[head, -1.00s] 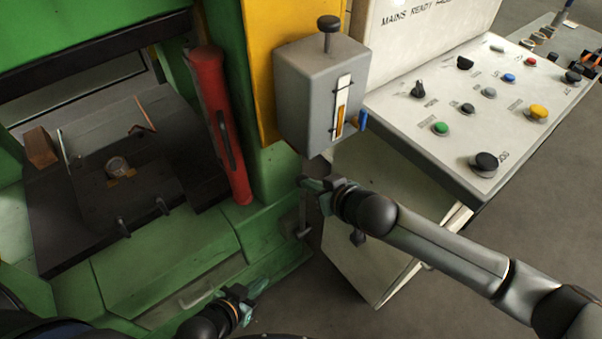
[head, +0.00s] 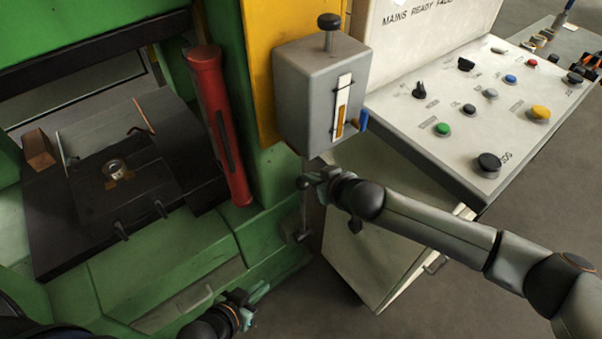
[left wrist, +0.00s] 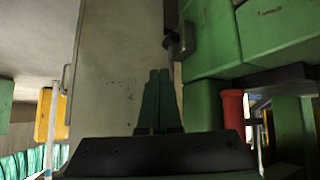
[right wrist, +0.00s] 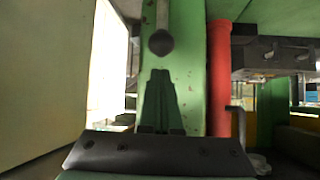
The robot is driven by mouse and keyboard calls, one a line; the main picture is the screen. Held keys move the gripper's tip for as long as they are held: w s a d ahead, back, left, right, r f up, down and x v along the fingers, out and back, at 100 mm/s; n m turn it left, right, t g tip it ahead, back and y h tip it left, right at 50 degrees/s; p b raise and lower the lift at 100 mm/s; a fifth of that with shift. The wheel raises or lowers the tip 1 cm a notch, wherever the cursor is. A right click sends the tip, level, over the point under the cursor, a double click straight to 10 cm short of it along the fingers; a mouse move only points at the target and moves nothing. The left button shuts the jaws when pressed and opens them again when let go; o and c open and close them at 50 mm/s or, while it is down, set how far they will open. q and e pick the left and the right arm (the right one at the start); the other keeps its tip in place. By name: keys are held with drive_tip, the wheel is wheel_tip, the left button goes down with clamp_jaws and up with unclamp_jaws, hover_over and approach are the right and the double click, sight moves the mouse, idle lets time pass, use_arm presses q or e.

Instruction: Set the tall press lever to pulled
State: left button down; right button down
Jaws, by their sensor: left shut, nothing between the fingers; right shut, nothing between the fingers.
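The tall press lever is a thin rod (head: 303,212) with a dark ball knob (head: 303,183), standing on the green press side below the grey box. The knob also shows in the right wrist view (right wrist: 161,42), just beyond my right fingertips. My right gripper (head: 314,177) is shut and empty, close beside the knob; whether it touches cannot be told. My left gripper (head: 264,288) is shut and empty, low in front of the press base. In the left wrist view its closed fingers (left wrist: 159,72) point toward a pale panel and a dark rounded part that I cannot identify.
A grey box (head: 308,95) with a plunger and slotted gauge hangs above the lever. A red cylinder (head: 220,125) stands left of it. The button console (head: 470,110) and its pale cabinet (head: 370,235) are to the right. Grey floor is open at front right.

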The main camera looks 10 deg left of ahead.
drive_tip(key=b+x, duration=0.1)
drive_tip(key=x, duration=0.3)
drive_tip(key=shift+w+a+f, duration=0.15)
drive_tip(key=shift+a+f, duration=0.05)
use_arm(q)
drive_tip(key=shift+w+d+f, duration=0.35)
drive_tip(key=shift+w+d, duration=0.1)
drive_tip(key=shift+d, duration=0.05)
use_arm(e)
drive_tip(key=shift+x, duration=0.85)
use_arm(q)
drive_tip(key=shift+r, duration=0.1)
use_arm(e)
drive_tip(key=shift+d, duration=0.1)
